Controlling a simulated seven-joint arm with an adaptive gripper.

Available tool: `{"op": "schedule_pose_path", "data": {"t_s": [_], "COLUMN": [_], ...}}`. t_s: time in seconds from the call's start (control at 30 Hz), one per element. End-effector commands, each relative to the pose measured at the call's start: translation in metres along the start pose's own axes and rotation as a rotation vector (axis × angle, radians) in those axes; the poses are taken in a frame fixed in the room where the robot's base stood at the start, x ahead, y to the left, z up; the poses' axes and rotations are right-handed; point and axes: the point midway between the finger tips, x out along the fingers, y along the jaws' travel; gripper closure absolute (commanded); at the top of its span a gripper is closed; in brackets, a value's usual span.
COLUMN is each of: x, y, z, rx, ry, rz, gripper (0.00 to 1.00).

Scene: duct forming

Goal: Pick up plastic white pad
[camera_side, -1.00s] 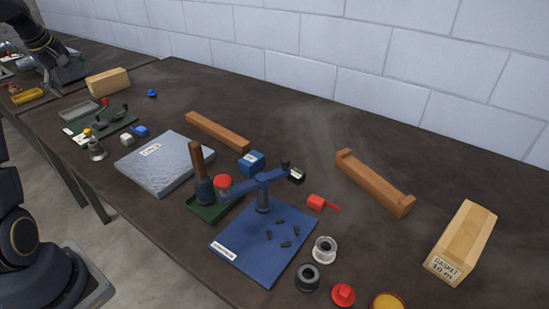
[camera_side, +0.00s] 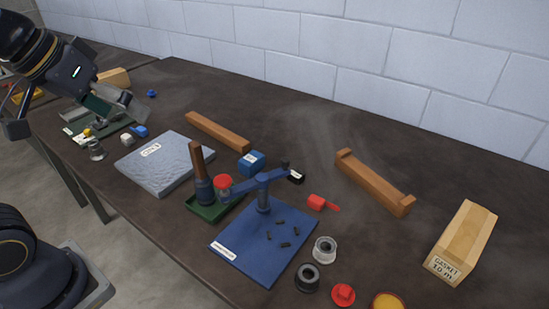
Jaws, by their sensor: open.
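No single thing is clearly a white plastic pad. A small white block (camera_side: 127,139) lies beside a blue block near the left end of the table. A white-rimmed round piece (camera_side: 325,250) stands at the front, right of the blue plate. A pale grey slab (camera_side: 168,165) with a label lies left of centre. My gripper (camera_side: 128,106) is at the upper left, over the dark green tray, well apart from the round piece. It appears empty. Its fingers are small and partly unclear, and it hides part of the tray area.
A blue plate (camera_side: 240,250) carries a lever device and several dark bits. A green base with a wooden handle (camera_side: 196,160) stands beside it. The back middle of the table is clear.

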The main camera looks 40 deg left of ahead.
Motion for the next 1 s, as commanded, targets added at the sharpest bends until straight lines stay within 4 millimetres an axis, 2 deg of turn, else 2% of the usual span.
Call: {"op": "schedule_pose_path", "data": {"t_s": [0.03, 0.1, 0.2, 0.27, 0.43, 0.77, 0.9, 1.0], "x": [0.007, 0.018, 0.027, 0.026, 0.026, 0.026, 0.025, 0.013], "y": [-0.001, -0.009, -0.017, -0.017, -0.017, -0.016, -0.012, 0.003], "z": [0.022, 0.041, 0.053, 0.05, 0.05, 0.049, 0.047, 0.027], "rx": [0.068, 0.129, 0.185, 0.205, 0.206, 0.186, 0.04, -0.176], "ry": [-0.014, -0.043, -0.074, -0.067, -0.067, -0.067, -0.056, -0.011], "rz": [-0.013, -0.042, -0.066, -0.067, -0.066, -0.066, -0.053, 0.01], "gripper": [0.0, 0.0, 0.0, 0.01, 0.17, 0.17, 0.17, 0.17]}}
